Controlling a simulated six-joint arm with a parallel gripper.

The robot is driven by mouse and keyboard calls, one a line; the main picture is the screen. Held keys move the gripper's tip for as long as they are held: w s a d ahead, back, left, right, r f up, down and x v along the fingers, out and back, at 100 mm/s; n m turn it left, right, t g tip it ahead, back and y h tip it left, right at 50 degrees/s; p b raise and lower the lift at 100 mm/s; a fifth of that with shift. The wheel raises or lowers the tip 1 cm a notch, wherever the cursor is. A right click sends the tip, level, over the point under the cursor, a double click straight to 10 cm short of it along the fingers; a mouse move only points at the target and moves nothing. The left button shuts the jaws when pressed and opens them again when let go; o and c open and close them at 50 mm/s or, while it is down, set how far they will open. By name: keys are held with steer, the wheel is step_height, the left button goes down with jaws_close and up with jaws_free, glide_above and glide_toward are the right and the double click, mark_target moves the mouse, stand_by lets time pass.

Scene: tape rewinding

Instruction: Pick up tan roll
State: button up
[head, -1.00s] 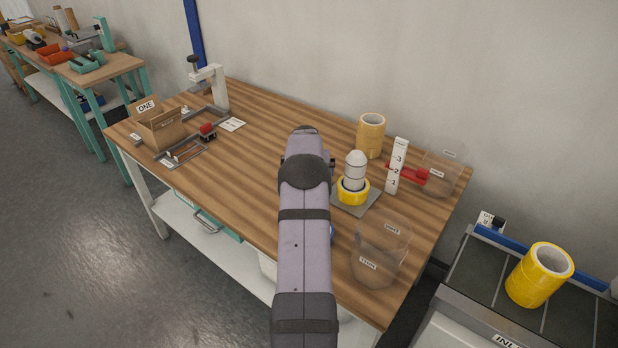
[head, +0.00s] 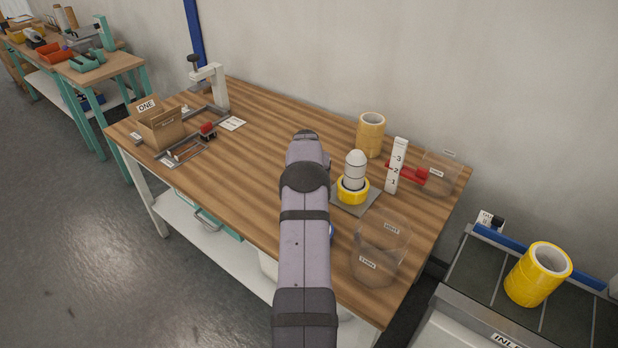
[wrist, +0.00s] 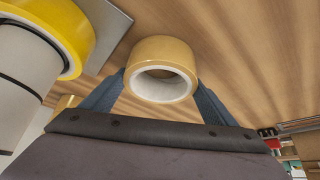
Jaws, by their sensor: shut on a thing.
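A tan roll (wrist: 163,54) with a white core is between the fingers of my gripper (wrist: 162,90) in the wrist view. My gripper is shut on it, with one blue-grey finger on each side. Brown wood grain shows behind the roll; I cannot tell its height over the table. In the head view my arm hides the gripper and this roll. Another stack of tan rolls (head: 370,135) stands upright at the back of the table in the head view.
A yellow roll (head: 353,195) sits around a white post on a grey plate, right of my arm. Clear bins (head: 382,262) and a numbered white gauge (head: 396,168) stand further right. A cardboard box (head: 160,128) is at the left. The table's middle left is clear.

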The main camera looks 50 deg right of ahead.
steer(key=shift+r, duration=0.15)
step_height(320, 180, up, 10)
steer(key=b, duration=0.2)
steer(key=s+d+r+m+p, duration=0.2)
steer(key=s+d+r+p, duration=0.3)
steer(key=s+r+p, duration=0.55)
steer(key=s+r+m+g+p, duration=0.1)
steer(key=s+r+p, duration=0.4)
steer(key=p, duration=0.2)
steer(key=shift+n, duration=0.6)
steer(key=f, duration=0.1)
steer(key=a+f, duration=0.1)
steer(key=f, duration=0.2)
steer(key=shift+a+f, duration=0.15)
steer(key=shift+a, duration=0.25)
steer(key=shift+w+d+f, duration=0.1)
steer(key=shift+w+f, duration=0.05)
steer(key=shift+w, duration=0.1)
steer(key=shift+w+d+r+n+t, duration=0.15)
steer(key=shift+d+r+n+t, duration=0.2)
steer(key=shift+n, duration=0.25)
steer(key=shift+d+n, duration=0.1)
steer(key=shift+n, duration=0.2)
steer(key=shift+f+b, duration=0.1)
steer(key=shift+b, duration=0.2)
